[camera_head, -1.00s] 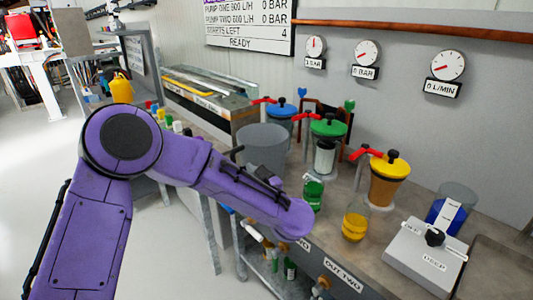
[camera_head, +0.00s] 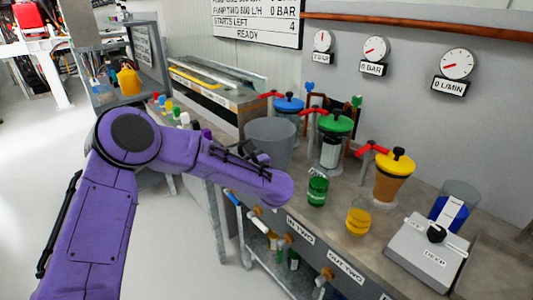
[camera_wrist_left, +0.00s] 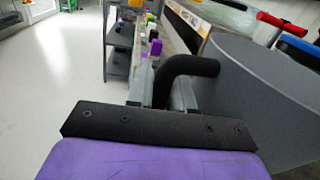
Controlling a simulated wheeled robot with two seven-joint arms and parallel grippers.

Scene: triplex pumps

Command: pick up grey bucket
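The grey bucket (camera_head: 270,143) stands on the bench behind my left forearm, near the blue-lidded pump. Its grey wall (camera_wrist_left: 265,95) fills the right of the left wrist view. Its black curved handle (camera_wrist_left: 190,68) juts left from that wall. My left gripper (camera_wrist_left: 162,92) is at the handle, with a grey finger on each side of its lower end. The fingers look apart, and I see no clear sign that they clamp it. In the head view the left gripper (camera_head: 243,152) is at the bucket's left side, its fingers small and partly hidden. My right gripper is not in view.
Pumps with blue (camera_head: 289,104), green (camera_head: 335,123) and yellow (camera_head: 398,160) lids stand right of the bucket. A glass-topped machine (camera_head: 215,90) is behind left. Left floor is clear.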

